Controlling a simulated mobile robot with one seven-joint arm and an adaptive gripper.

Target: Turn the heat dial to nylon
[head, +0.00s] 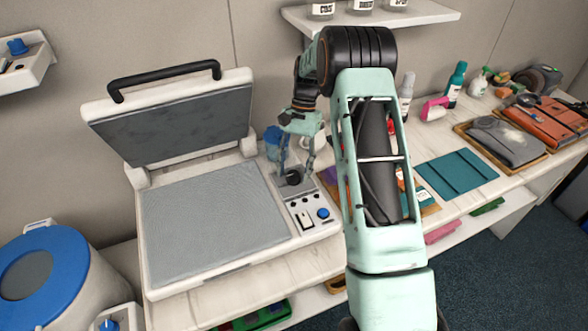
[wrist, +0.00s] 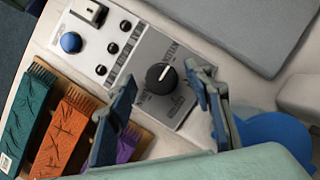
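The heat dial (wrist: 160,77) is a round black knob with a white pointer line, set on a grey plate with printed labels too small to read. In the head view the heat dial (head: 293,177) sits on the control panel (head: 318,229) at the right side of the open heat press (head: 205,215). My gripper (wrist: 165,110) is open in the wrist view, its two blue-padded fingers apart on either side of the dial. I cannot tell whether they touch it. In the head view my gripper (head: 295,172) points down over the dial.
The panel also has a blue knob (wrist: 71,42), a white rocker switch (wrist: 89,12) and several small black knobs. A blue object (head: 274,140) stands behind the gripper.

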